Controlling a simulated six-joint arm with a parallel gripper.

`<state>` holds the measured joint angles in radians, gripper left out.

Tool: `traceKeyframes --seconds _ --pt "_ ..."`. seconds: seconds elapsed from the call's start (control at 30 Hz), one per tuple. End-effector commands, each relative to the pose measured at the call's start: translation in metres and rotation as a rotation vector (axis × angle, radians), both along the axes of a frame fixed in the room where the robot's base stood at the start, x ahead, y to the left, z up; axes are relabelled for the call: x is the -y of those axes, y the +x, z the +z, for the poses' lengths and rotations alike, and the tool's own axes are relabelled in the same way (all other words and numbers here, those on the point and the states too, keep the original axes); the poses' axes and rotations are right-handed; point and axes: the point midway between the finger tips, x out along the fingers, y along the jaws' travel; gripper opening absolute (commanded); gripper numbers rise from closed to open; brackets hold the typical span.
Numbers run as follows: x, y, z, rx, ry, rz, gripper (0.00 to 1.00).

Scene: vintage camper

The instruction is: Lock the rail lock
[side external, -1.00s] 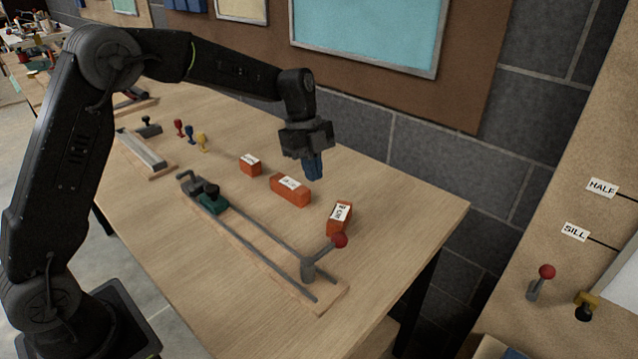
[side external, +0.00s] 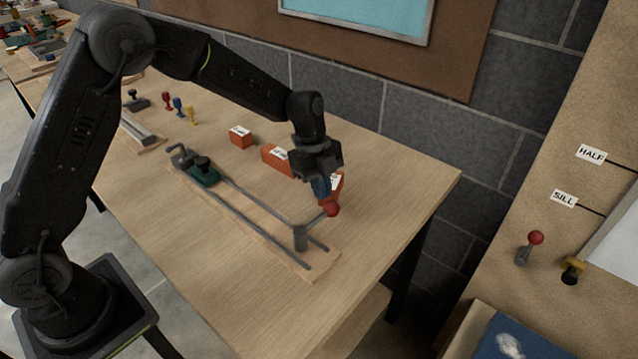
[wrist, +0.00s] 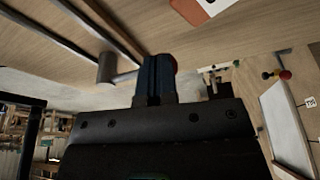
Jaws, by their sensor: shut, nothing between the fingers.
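The rail lock is a grey post (side external: 300,238) with an arm ending in a red ball (side external: 333,210), at the near right end of two rails (side external: 262,206) on a wooden board. The arm points right and toward the back in the side view. A green carriage (side external: 204,175) with a black knob sits at the rails' far end. My gripper (side external: 322,194) is shut and empty, its blue fingers just above and behind the red ball. In the wrist view the shut fingers (wrist: 157,65) partly hide the ball (wrist: 173,64); I cannot tell whether they touch it. The grey post (wrist: 106,68) is left of them.
An orange labelled block (side external: 337,184) stands close behind my gripper. Two more orange blocks, one in the middle (side external: 277,158) and one further left (side external: 240,137), are beyond the rails. Small coloured pegs (side external: 178,106) stand further back. The table front is clear.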

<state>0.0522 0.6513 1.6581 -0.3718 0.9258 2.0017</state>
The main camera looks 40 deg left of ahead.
Motion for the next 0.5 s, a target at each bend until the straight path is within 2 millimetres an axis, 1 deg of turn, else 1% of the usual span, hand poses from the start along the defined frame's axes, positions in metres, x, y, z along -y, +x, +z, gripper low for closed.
traceKeyframes --seconds 0.23,0.5 --pt "0.0007 0.0003 0.0001 0.0 0.0 -0.008 0.0" --pt "0.006 0.0017 0.0001 0.0 0.0 -0.061 0.0"
